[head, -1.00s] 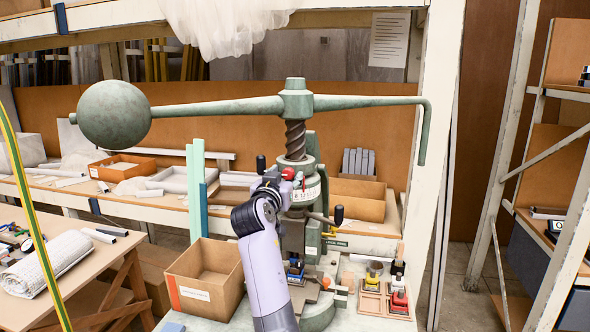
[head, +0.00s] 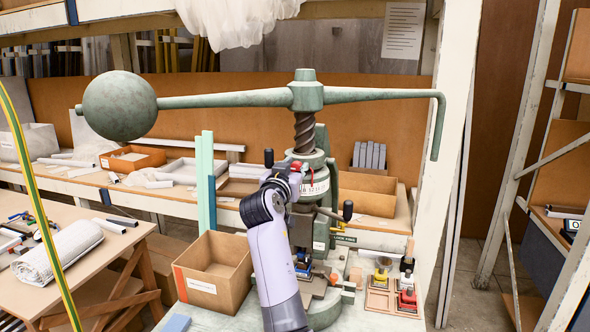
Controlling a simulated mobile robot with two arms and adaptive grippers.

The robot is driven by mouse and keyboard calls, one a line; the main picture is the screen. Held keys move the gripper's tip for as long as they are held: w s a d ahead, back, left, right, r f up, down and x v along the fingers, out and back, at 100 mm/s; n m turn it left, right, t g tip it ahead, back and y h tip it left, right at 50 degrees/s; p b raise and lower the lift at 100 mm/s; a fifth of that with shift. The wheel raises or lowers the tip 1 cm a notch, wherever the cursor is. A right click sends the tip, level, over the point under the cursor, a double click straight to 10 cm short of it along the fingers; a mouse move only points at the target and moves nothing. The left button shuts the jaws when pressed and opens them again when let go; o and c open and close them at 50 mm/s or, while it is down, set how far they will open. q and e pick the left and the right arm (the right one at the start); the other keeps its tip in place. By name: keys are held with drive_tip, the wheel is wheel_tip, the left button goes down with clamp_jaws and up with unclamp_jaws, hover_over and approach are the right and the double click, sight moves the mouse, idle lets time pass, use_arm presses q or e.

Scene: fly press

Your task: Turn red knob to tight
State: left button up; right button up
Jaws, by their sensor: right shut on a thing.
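The green fly press (head: 307,95) stands in the middle, with its ball-ended arm across the top and its screw going down into a collar. The red knob (head: 297,165) shows as a small red patch on the front of the collar, beside a curved scale plate (head: 314,188). My right gripper (head: 292,173) is at the front of the collar, shut on the red knob. The gripper and wrist hide most of the knob and its contact with the fingers. My left gripper is not in view.
A cardboard box (head: 215,270) stands left of my right arm. A wooden tray with stamps (head: 393,296) lies right of the press base. A black-ended handle (head: 347,210) sticks out on the press's right. A table with a rolled cloth (head: 58,250) is at left.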

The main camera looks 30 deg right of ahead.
clamp_jaws()
